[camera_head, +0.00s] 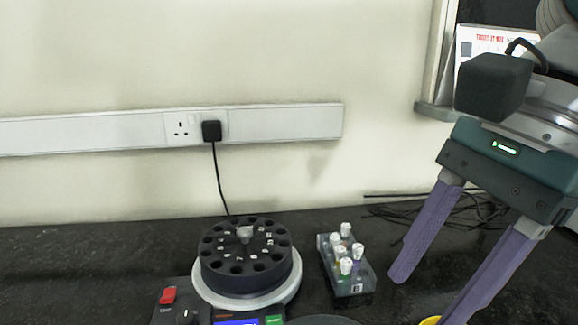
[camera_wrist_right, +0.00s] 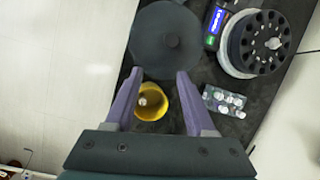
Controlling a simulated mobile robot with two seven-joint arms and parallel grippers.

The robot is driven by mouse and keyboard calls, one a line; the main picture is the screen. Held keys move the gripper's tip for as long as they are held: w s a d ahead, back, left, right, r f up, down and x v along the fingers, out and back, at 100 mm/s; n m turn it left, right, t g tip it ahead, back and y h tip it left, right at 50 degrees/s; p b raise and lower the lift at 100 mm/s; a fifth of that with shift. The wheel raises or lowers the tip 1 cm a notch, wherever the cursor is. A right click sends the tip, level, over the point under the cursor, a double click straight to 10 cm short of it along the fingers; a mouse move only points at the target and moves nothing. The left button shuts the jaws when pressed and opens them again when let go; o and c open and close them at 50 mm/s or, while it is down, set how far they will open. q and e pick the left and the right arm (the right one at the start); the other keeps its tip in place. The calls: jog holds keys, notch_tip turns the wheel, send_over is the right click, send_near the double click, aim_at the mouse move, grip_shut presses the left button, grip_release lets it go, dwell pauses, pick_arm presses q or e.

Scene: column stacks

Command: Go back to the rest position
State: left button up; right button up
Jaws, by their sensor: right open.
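My right gripper (camera_head: 425,298) comes in from the right in the head view, with its two purple fingers spread wide and pointing down. In the right wrist view the gripper (camera_wrist_right: 159,75) is open, and no object is held between its fingers. A yellow cup (camera_wrist_right: 165,98) shows beyond and between the fingers, with a small white-topped item in it. Only a sliver of the yellow cup (camera_head: 430,321) shows at the bottom of the head view, beside a finger. My left gripper is in neither view.
A device with a black holed rotor (camera_head: 245,262) stands on the dark bench. Beside it is a grey rack (camera_head: 354,288) with several white-capped columns. A dark round object (camera_wrist_right: 165,40) lies past the fingertips. Loose black cables (camera_head: 470,208) lie by the wall.

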jog(key=s+a+r+m+y+p, duration=0.1)
jog(key=s+a+r+m+y, duration=0.1)
jog(key=a+r+y, duration=0.6)
jog(key=s+a+r+m+y+p, duration=0.25)
jog(key=a+r, duration=0.35)
jog(key=a, duration=0.3)
jog(key=w+r+m+t+y+p, duration=0.1)
jog(key=w+r+m+t+y, duration=0.15)
jog(key=r+m+t, duration=0.2)
jog(key=w+r+m+t+y, duration=0.1)
jog(key=r+m+t+y, duration=0.2)
jog(key=r+m, duration=0.3)
jog(key=w+d+r+m+t+h+p, duration=0.1)
jog(key=w+d+m+t+h, duration=0.35)
jog(key=m, duration=0.45)
jog(key=w+d+r+m+t+h+p, duration=0.1)
jog(key=w+d+m+t+h+p, duration=0.1)
jog(key=d+m+t+h, duration=0.45)
jog(key=d+f+m+g+h+p, duration=0.2)
jog(key=d+f+m+h, duration=0.65)
jog(key=m, duration=0.75)
jog(key=s+d+f+m+g+p, duration=0.3)
jog(key=s+f+m+g, duration=0.75)
jog(key=s+f, duration=0.65)
jog(key=s+r+n+g+p, duration=0.1)
jog(key=s+r+g+p, duration=0.1)
jog(key=r+p, duration=3.5)
jog(key=shift+s+a+r, duration=0.15)
jog(key=shift+s+r, duration=0.55)
jog(key=shift+r, duration=0.05)
